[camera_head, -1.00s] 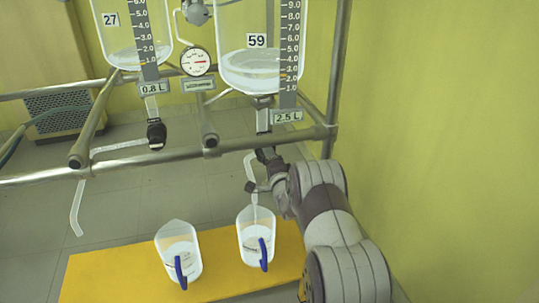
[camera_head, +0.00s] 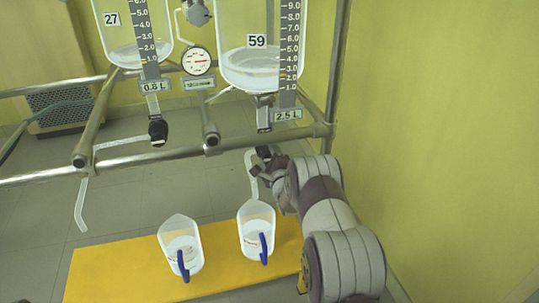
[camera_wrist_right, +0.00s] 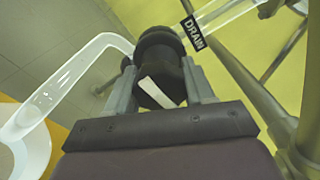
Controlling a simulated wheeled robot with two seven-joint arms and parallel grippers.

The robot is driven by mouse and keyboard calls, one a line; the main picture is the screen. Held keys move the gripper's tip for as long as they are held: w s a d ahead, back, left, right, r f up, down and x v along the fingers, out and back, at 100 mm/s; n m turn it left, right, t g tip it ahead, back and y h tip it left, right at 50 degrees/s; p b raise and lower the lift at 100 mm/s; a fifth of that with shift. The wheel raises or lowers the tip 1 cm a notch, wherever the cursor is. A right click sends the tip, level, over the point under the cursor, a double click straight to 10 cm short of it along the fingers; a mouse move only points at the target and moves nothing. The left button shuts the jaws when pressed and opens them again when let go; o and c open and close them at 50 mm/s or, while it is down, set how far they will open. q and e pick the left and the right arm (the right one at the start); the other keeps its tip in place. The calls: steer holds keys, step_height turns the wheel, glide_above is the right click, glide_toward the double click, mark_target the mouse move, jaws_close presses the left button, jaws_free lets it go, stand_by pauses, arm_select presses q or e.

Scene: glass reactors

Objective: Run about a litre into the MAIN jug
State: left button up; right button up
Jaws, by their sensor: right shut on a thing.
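My right gripper (camera_head: 265,160) is shut on the black drain valve handle (camera_wrist_right: 160,52) under the right glass vessel (camera_head: 250,70), marked 59. That vessel holds clear liquid near the bottom of its scale, and its plate reads 2.5 L. A DRAIN tag (camera_wrist_right: 193,33) sits beside the valve in the right wrist view. A clear outlet tube (camera_head: 251,175) bends down over the right jug (camera_head: 256,215). The left jug (camera_head: 181,235) stands beside it. Both are clear with blue handles; their small labels are unreadable, as are their exact levels. My left gripper is out of view.
The left vessel (camera_head: 133,40), marked 27, reads 0.8 L and has its own black valve (camera_head: 158,130) and tube (camera_head: 81,205). Metal rails (camera_head: 120,163) cross in front. The jugs stand on a yellow platform (camera_head: 110,275). A yellow wall is right.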

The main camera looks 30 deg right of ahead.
stand_by(0.3)
steer(key=o, duration=1)
steer(key=shift+o, duration=0.2)
steer(key=shift+s+a, duration=0.1)
steer(key=shift+s, duration=0.25)
steer(key=p+v, duration=0.4)
steer(key=v, duration=0.8)
steer(key=shift+f, duration=0.1)
